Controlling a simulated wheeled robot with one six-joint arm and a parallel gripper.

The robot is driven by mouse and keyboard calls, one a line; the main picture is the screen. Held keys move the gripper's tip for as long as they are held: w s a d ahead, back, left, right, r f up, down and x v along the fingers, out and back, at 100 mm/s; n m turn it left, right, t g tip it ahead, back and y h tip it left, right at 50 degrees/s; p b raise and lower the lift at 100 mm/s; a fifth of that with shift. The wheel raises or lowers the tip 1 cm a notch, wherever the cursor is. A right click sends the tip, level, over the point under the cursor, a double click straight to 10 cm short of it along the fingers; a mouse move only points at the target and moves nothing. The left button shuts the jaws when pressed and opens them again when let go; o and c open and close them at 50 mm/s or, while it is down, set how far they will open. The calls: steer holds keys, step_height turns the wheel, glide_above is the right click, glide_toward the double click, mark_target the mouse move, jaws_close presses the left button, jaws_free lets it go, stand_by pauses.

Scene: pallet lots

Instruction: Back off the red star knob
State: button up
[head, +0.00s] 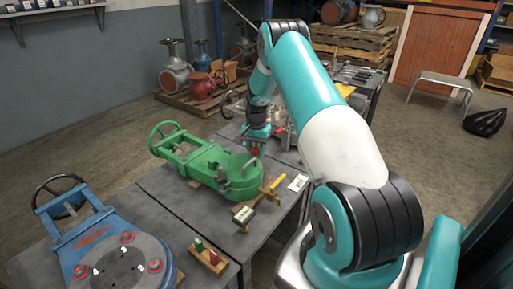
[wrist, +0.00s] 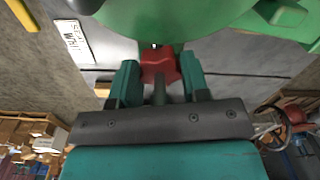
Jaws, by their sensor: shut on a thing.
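The red star knob (wrist: 158,65) is between the teal fingers of my gripper (wrist: 159,80) in the wrist view, under the edge of a green casting. My gripper is shut on it.
A blue valve body (head: 100,250) with red knobs lies front left. Pallets with valves stand behind.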

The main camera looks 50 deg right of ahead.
steer(key=n, duration=1.1)
steer(key=shift+r, duration=0.1)
steer(key=n, duration=0.3)
steer(key=shift+n, duration=0.3)
steer(key=n, duration=0.4)
steer(key=shift+w+n, duration=0.1)
steer(key=shift+n, duration=0.2)
steer(key=n, duration=0.4)
steer(key=shift+n, duration=0.4)
steer(key=o, duration=0.9)
